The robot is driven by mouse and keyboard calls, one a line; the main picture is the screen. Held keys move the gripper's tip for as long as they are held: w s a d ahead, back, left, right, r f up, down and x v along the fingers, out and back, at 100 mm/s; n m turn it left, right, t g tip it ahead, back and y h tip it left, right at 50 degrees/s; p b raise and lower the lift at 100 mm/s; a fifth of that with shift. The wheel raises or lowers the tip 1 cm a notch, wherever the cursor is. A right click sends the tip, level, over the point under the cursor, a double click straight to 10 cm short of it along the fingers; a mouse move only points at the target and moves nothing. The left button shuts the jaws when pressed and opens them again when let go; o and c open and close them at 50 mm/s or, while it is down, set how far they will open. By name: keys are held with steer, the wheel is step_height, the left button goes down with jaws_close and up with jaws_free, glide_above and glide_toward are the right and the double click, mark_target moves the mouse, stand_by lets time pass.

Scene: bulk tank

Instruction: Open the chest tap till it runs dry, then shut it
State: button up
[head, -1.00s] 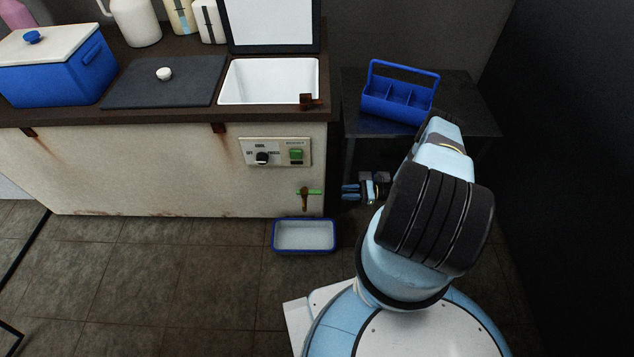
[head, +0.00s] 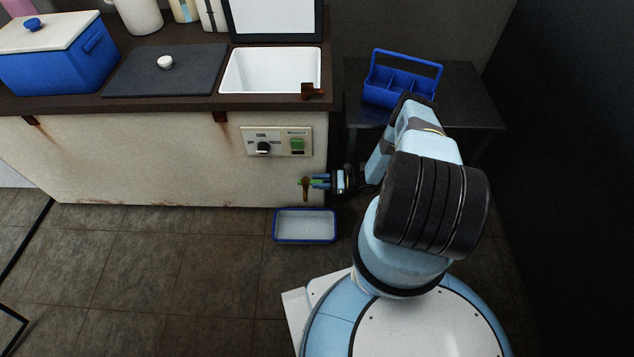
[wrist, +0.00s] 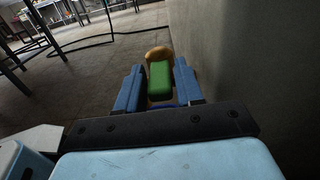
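The chest (head: 130,160) is a long cream cabinet with rust streaks and a dark top. Its tap (head: 305,190), a brass body with a green lever, sticks out low on the front near the right end. My gripper (head: 318,181) is at the tap from the right. In the wrist view the green lever (wrist: 160,80) lies between the two blue fingers of my gripper (wrist: 158,92), with a gap at least on the left. The brass knob-like end shows beyond it. A blue-rimmed white tray (head: 305,239) stands on the floor below the tap. I see no water running.
A control panel (head: 277,142) with a black knob and green switch is above the tap. A dark side table (head: 470,112) with a blue caddy (head: 400,95) stands at right. A blue cooler (head: 60,65) sits on the chest.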

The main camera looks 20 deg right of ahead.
steer(key=shift+w+a, duration=0.15)
steer(key=shift+a, duration=0.3)
jaws_close()
